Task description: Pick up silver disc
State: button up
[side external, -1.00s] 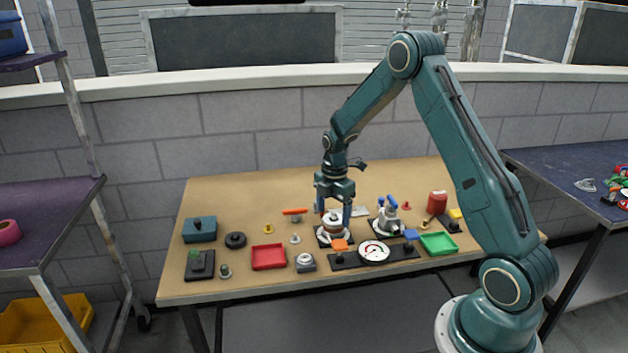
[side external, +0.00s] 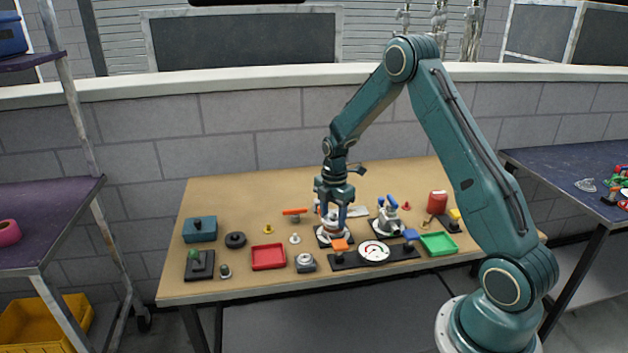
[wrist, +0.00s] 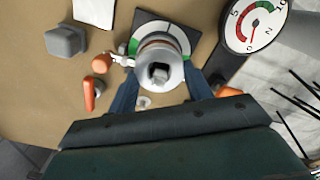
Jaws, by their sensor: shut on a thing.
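The silver disc (wrist: 158,78), with a square-edged hole in its middle, sits on top of a round stack on a dark base plate (wrist: 137,19) with green and white markings. In the side view the stack (side external: 331,232) stands near the middle of the table, partly hidden by my fingers. My gripper (wrist: 161,88) points down, with one blue finger on either side of the disc, and is shut on it. In the side view my gripper (side external: 332,217) is low over the base plate. Whether the disc is clear of the stack cannot be told.
An orange lever (side external: 295,211) is to the left. A red tray (side external: 268,257) and a green tray (side external: 438,244) lie farther out.

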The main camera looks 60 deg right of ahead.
jog(key=shift+r, duration=0.15)
notch_tip(320, 180, up, 20)
dwell(0.8)
dwell(0.5)
jog(key=w+a+f+n, duration=0.1)
jog(key=w+a+f, duration=0.1)
jog(key=w+f, duration=0.3)
jog(key=w+a+f+n, duration=0.1)
jog(key=w+a+f, duration=0.2)
jog(key=w+f, duration=0.3)
jog(key=w+a+f+n, duration=0.2)
jog(key=w+a+f, duration=0.1)
jog(key=w+f, duration=0.2)
jog(key=shift+w+a+f, duration=0.15)
jog(key=shift+w, duration=0.2)
jog(key=shift+w+a+f, duration=0.1)
jog(key=shift+f, duration=0.05)
jog(key=shift+f, duration=0.15)
jog(key=shift+f, duration=2.35)
